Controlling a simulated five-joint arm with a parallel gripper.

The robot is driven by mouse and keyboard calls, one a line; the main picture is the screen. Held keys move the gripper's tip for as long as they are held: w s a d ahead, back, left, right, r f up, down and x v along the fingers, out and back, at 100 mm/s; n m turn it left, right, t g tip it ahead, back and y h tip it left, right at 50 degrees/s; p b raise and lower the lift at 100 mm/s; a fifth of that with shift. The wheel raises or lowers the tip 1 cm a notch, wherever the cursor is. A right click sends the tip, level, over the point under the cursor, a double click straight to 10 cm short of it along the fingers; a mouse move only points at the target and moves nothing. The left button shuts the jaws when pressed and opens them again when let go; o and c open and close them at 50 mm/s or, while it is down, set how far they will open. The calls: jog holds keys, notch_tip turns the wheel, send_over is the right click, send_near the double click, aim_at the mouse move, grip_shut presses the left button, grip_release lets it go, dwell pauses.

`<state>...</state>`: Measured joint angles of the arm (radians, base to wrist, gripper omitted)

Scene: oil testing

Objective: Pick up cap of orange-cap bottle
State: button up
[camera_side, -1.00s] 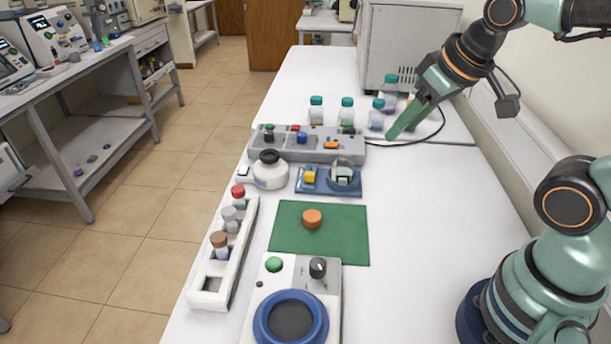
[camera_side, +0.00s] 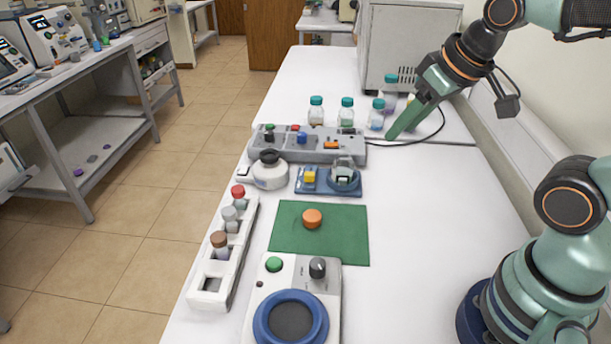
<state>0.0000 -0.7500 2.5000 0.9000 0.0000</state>
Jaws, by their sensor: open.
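An orange cap (camera_side: 312,217) sits on the green mat (camera_side: 345,245) near the middle of the table. No bottle body shows clearly beneath it. The white rack (camera_side: 208,299) at left holds vials with red, grey and brown caps, and its front slot is empty. My gripper (camera_side: 392,136) is open and empty, pointing down and left. In the picture it is above and to the right of the orange cap, well apart from it, beside the teal-capped bottles. Its fingers overlap in this view, so the gap between them is hidden.
Several teal-capped bottles (camera_side: 347,111) stand at the back by a grey box-shaped machine (camera_side: 405,45). A grey control panel (camera_side: 268,145), a white flask (camera_side: 269,174) and a blue fixture (camera_side: 345,187) lie behind the mat. A blue-ringed device (camera_side: 264,326) stands in front. The table right of the mat is clear.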

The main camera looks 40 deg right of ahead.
jog(key=shift+o, duration=0.3)
jog(key=o, duration=0.5)
jog(key=n+g, duration=0.6)
jog(key=n, duration=1)
send_over(311, 216)
notch_tip(311, 216, down, 12)
jog(key=f, duration=0.6)
jog(key=shift+w+d+f, duration=0.1)
jog(key=shift+w+f, duration=0.2)
jog(key=shift+f, duration=0.05)
jog(key=shift+s+f, duration=0.15)
jog(key=shift+f, duration=1.25)
jog(key=shift+s+f, duration=0.15)
jog(key=shift+f, duration=1.2)
